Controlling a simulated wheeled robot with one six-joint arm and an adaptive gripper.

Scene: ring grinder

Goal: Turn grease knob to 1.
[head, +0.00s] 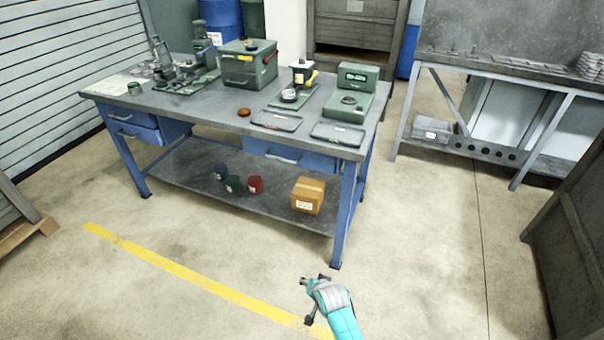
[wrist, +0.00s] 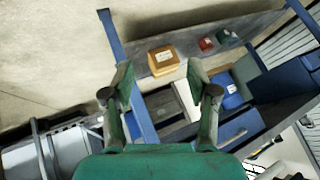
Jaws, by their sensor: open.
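The workbench (head: 210,103) has a grey top and blue legs. No knob is marked grease clearly enough for me to read. A green box (head: 248,68) with a yellow label and a small dark round part on its lid stands at the back. A green device with a dark display (head: 357,78) stands at the right, and a ring-grinding machine (head: 180,72) with green parts at the left. My gripper (head: 311,297) is over the floor in front of the bench, apart from it. In the wrist view its two green fingers (wrist: 160,78) are spread and empty.
Two grey trays (head: 277,119) lie at the bench's front edge. A cardboard box (head: 308,195) and several small containers (head: 233,183) sit on the lower shelf. Another grey bench (head: 500,75) stands at right. The floor in front is clear, with a yellow line (head: 200,277).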

